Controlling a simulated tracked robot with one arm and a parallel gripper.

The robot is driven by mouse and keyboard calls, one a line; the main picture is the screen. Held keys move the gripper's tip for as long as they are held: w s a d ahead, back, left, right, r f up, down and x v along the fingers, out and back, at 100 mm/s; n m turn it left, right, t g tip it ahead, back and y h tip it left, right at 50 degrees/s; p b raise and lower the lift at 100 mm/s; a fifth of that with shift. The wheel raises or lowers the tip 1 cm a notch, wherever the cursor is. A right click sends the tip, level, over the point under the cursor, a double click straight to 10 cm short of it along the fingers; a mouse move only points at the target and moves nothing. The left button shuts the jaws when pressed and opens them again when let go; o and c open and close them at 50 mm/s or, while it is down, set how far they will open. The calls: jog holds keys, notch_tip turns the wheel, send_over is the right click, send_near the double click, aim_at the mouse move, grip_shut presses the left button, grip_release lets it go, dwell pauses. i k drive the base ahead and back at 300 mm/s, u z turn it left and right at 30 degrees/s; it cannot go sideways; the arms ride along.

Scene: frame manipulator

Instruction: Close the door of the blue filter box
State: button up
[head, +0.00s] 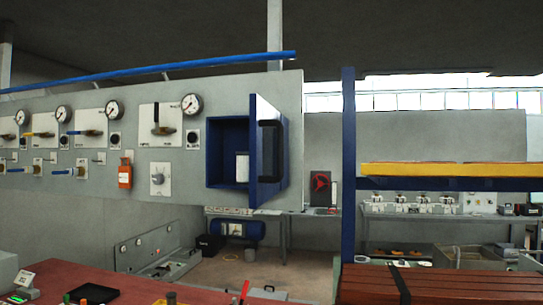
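The blue filter box (212,152) is set in the grey wall panel, a little left of the picture's middle. Its door (255,146) stands open, hinged at the box's right side and swung out from the panel towards me. The door has a blue edge and a black handle (272,151) on its grey face. A white cylinder-like filter (242,167) stands inside the box. The door hides the right part of the opening. My gripper does not show in this view.
Left of the box, the panel (75,195) carries gauges, levers and an orange device (125,173). A red table (60,278) with small items lies at the lower left. A blue post (348,180) and shelf with brown slats (440,286) stand at the right.

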aim_at(261, 188)
jog(key=z, duration=0.1)
jog(key=i, duration=1)
jog(key=u, duration=0.1)
jog(key=k, duration=1.3)
jog(key=u, duration=0.7)
jog(key=i, duration=1.35)
jog(key=z, duration=0.15)
